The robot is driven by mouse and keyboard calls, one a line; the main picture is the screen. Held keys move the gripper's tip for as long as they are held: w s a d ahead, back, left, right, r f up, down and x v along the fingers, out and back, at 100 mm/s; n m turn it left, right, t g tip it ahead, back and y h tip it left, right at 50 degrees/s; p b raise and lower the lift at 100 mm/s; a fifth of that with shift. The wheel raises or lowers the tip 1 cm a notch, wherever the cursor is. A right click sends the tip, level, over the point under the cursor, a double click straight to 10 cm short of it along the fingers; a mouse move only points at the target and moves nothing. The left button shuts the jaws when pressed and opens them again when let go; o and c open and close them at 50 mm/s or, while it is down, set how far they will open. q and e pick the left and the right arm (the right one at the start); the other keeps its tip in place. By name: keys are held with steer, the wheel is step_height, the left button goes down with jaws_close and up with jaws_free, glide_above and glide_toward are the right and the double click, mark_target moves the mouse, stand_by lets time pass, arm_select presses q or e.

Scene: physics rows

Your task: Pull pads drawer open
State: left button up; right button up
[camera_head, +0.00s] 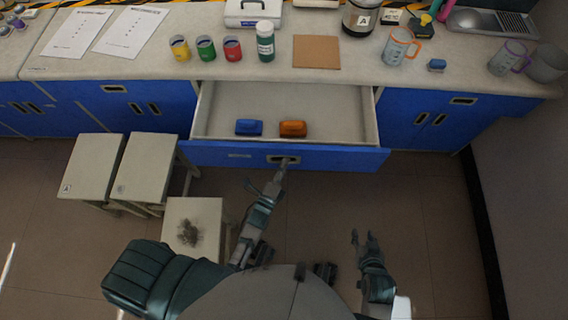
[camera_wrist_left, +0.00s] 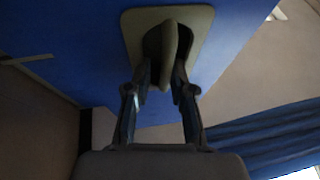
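The drawer (camera_head: 230,157) with a blue front is pulled out from under the counter, its pale inside open to view. A blue pad (camera_head: 249,127) and an orange pad (camera_head: 293,129) lie in it near the front. My left gripper (camera_head: 283,167) is at the recessed handle (camera_head: 272,159) in the drawer front. In the left wrist view, its two fingers (camera_wrist_left: 162,85) reach into the recess on either side of the upright grip (camera_wrist_left: 169,45) and appear closed on it; the contact is partly hidden. My right gripper (camera_head: 364,238) is open and empty over the floor, away from the drawer.
Two pale stools (camera_head: 145,167) stand close to the drawer's left end, with another stool (camera_head: 192,208) nearer me. The floor right of the drawer is clear.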

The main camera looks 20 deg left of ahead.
arm_select(q)
steer(key=s+a+f, duration=0.1)
steer(key=s+f, duration=0.1)
steer(key=s, duration=0.9)
steer(key=shift+s+a, duration=0.2)
steer(key=shift+s, duration=0.15)
steer(key=s+a+f+n+g+y+p, duration=0.1)
steer(key=s+a+f+n+g+p, duration=0.1)
steer(key=f+n+g+p, duration=0.4)
steer(key=s+a+f+n+g+y+p, duration=0.1)
steer(key=s+f+n+g+p, duration=0.15)
steer(key=f+n+g, duration=0.35)
steer(key=s+a+f+n+g+p, duration=0.2)
steer(key=s+f+n+g, duration=0.4)
steer(key=s, duration=0.7)
steer(key=shift+s+a+f, duration=0.35)
steer(key=shift+a+f, duration=0.25)
steer(key=shift+a, duration=0.1)
arm_select(e)
steer(key=s+d+f+g, duration=0.2)
steer(key=s+f, duration=0.5)
steer(key=f, duration=0.4)
steer(key=s+d+f+g+h, duration=0.1)
steer(key=s+f+g, duration=0.4)
steer(key=f, duration=0.6)
steer(key=shift+s+d+h, duration=0.3)
steer(key=shift+s+d, duration=0.15)
steer(key=shift+s, duration=0.7)
steer(key=shift+f, duration=0.1)
